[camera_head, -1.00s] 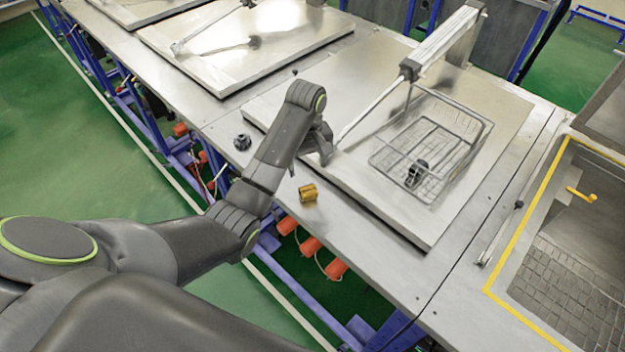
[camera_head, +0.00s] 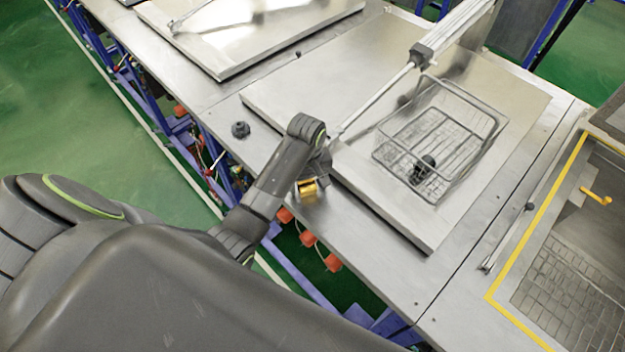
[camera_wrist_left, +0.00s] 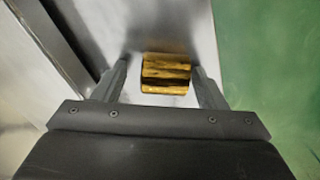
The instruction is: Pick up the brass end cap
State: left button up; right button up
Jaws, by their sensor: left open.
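The brass end cap (camera_head: 307,188) is a small golden, ridged piece on the narrow metal strip at the table's front edge, partly hidden by my left arm in the head view. In the left wrist view the brass end cap (camera_wrist_left: 166,74) lies between the fingertips of my left gripper (camera_wrist_left: 160,78), which is open. A gap shows on both sides of it, so the fingers do not appear to grip it. In the head view my left gripper (camera_head: 318,172) is just above and beside it, its fingers mostly hidden. My right gripper is not in view.
A raised metal lid (camera_head: 398,218) lies right of the cap, with a wire basket (camera_head: 470,108) holding a black part (camera_head: 421,170). A black knob-like part (camera_head: 240,129) sits on the strip to the left. A yellow-edged opening (camera_head: 532,225) is at the right.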

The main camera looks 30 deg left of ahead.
pick_arm(q)
jog(key=shift+s, duration=0.15)
jog(key=shift+s+d+r, duration=0.1)
jog(key=shift+s+r, duration=0.1)
jog(key=shift+c, duration=0.4)
jog(key=shift+s, duration=0.1)
jog(key=c, duration=0.5)
jog(key=shift+c, duration=2.4)
jog(key=c, duration=0.3)
jog(key=shift+c, duration=0.2)
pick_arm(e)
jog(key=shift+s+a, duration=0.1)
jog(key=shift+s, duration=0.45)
